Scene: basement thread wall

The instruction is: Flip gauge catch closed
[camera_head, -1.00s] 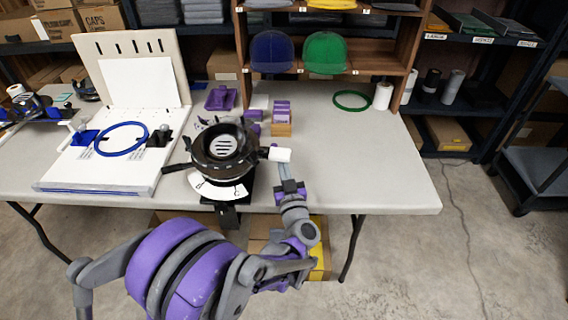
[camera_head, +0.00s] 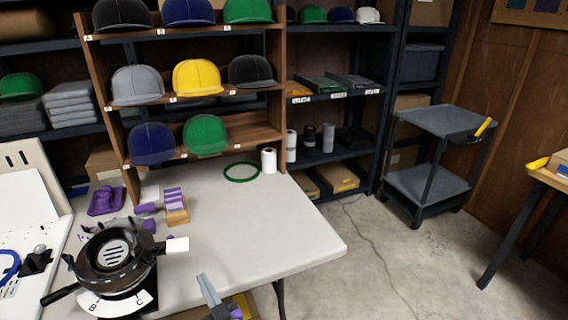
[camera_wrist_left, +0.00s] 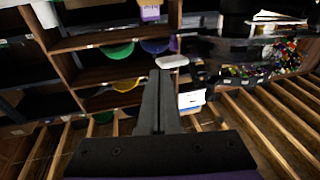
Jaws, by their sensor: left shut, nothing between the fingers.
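The gauge (camera_head: 113,255) is a round black ring on a stand near the table's front edge. It has a white lettered scale plate (camera_head: 118,303), a black handle to its left and a white block (camera_head: 177,245) sticking out on its right. I cannot tell which part is the catch or how it is set. My left gripper (camera_head: 204,281) is shut and empty, to the right of and nearer than the white block, apart from it. In the left wrist view its grey fingers (camera_wrist_left: 160,78) are together. My right gripper is not in view.
Purple blocks in a wooden holder (camera_head: 176,213) stand behind the gauge. A wooden cap shelf (camera_head: 240,128) stands behind the table. The table's right part is clear. A grey cart (camera_head: 432,121) stands right.

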